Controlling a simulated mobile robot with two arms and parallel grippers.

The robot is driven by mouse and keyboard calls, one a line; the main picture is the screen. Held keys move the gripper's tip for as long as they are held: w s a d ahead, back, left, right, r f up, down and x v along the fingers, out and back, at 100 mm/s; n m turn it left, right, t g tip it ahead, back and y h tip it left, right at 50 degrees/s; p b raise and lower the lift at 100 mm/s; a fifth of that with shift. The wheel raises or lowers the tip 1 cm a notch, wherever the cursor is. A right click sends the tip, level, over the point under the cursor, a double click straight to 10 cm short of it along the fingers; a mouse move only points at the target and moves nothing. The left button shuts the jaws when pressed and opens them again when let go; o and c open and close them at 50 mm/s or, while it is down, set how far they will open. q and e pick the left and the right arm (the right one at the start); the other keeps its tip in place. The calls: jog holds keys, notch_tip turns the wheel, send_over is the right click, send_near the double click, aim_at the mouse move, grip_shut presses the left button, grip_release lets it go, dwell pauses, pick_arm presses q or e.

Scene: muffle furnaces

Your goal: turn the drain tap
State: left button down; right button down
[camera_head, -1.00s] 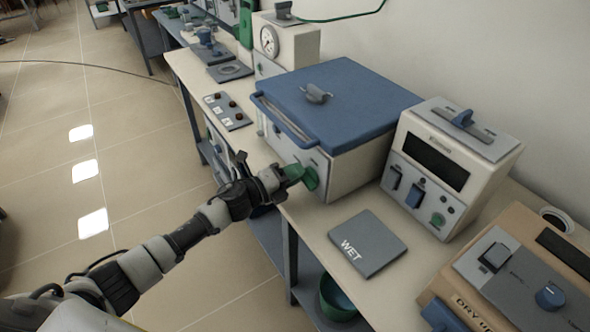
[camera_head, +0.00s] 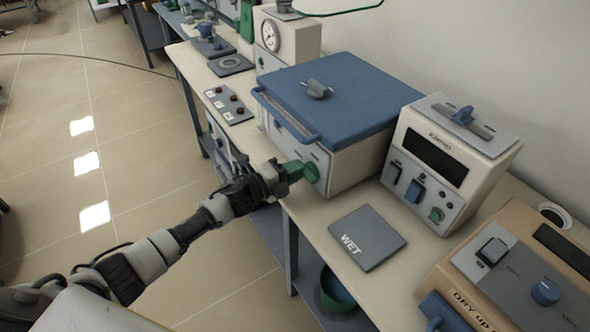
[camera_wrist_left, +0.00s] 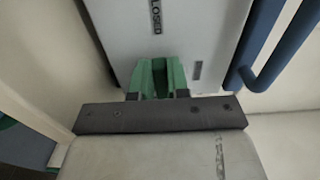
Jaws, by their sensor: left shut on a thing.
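The green drain tap (camera_head: 309,172) sticks out from the front of a cream box with a blue lid (camera_head: 335,95). My left gripper (camera_head: 290,172) is at the tap and shut on its green handle. In the left wrist view the green tap (camera_wrist_left: 158,76) sits between the two dark fingertips, against a grey panel (camera_wrist_left: 185,30) with the word "CLOSED" and a second small mark that is too small to read. My right gripper is not in view.
A blue bar handle (camera_head: 286,118) runs along the box front above the tap. A grey "WET" plate (camera_head: 367,237) lies on the bench to the right. A cream instrument (camera_head: 450,150) stands beyond it. A green bucket (camera_head: 337,292) is below the bench.

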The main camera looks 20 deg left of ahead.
pick_arm(q)
jog(key=c, duration=1.1)
grip_release()
jog(key=b+v, duration=0.1)
jog(key=v, duration=1)
jog(key=shift+b, duration=0.3)
jog(key=shift+w, duration=0.1)
